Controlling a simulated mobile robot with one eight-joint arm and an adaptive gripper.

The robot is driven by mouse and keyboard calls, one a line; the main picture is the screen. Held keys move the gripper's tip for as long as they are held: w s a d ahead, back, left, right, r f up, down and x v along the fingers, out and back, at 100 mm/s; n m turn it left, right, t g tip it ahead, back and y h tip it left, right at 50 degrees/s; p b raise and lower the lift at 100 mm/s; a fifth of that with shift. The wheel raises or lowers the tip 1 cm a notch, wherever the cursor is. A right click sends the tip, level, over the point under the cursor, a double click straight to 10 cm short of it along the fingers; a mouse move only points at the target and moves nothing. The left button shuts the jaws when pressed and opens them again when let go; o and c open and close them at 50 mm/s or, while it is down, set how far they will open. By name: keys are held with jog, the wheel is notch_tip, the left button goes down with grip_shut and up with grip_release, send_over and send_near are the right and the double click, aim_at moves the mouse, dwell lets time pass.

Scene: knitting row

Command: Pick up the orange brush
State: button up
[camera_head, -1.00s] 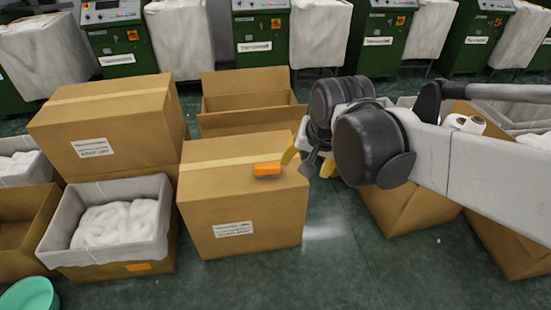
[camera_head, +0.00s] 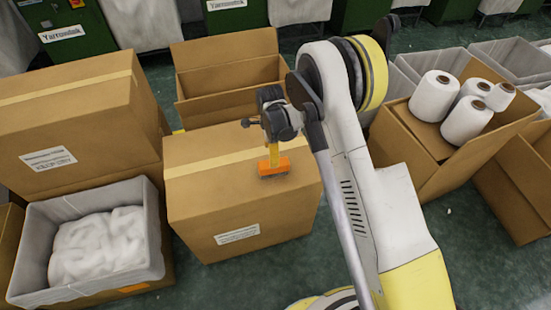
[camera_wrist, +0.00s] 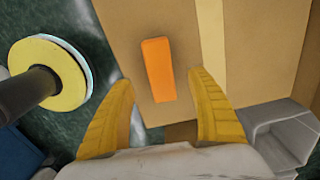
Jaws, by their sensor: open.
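The orange brush (camera_head: 273,167) lies on top of a closed cardboard box (camera_head: 238,205) in the head view. In the wrist view the orange brush (camera_wrist: 158,69) lies ahead of my fingers, roughly centred between them, with its long side pointing away from me. My gripper (camera_wrist: 165,105) is open, with one yellow finger on each side and nothing between them. In the head view my gripper (camera_head: 274,158) is over the box top at the brush, and one yellow finger overlaps the brush's back edge. I cannot tell whether it touches the brush.
A taller closed box (camera_head: 80,115) stands left of the brush's box. A grey bin (camera_head: 35,215) with white material is at front left. An open empty box (camera_head: 225,75) stands behind. An open box (camera_head: 425,145) with several white yarn cones is at right.

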aim_at(274, 170)
notch_tip(274, 170, down, 6)
jog(key=shift+s+r+b, duration=0.1)
jog(key=shift+b, duration=1)
jog(key=f+b, duration=0.2)
jog(key=f, duration=0.1)
jog(key=f+b, duration=0.1)
jog(key=f, duration=0.1)
jog(key=shift+d+f, duration=0.15)
jog(key=shift+d, duration=0.25)
jog(key=shift+c, duration=0.5)
jog(key=c, duration=1.3)
jog(key=shift+r, duration=0.2)
notch_tip(274, 170, up, 4)
jog(key=p, duration=0.2)
jog(key=shift+r+p, duration=0.15)
jog(key=shift+p, duration=0.15)
jog(key=d+r+p, duration=0.2)
jog(key=d+r, duration=0.1)
jog(key=d, duration=0.2)
jog(key=s+d+r+p, duration=0.1)
jog(key=d+r+p, duration=0.1)
jog(key=d, duration=0.4)
jog(key=shift+s+d+r, duration=0.3)
jog(key=shift+r, duration=0.5)
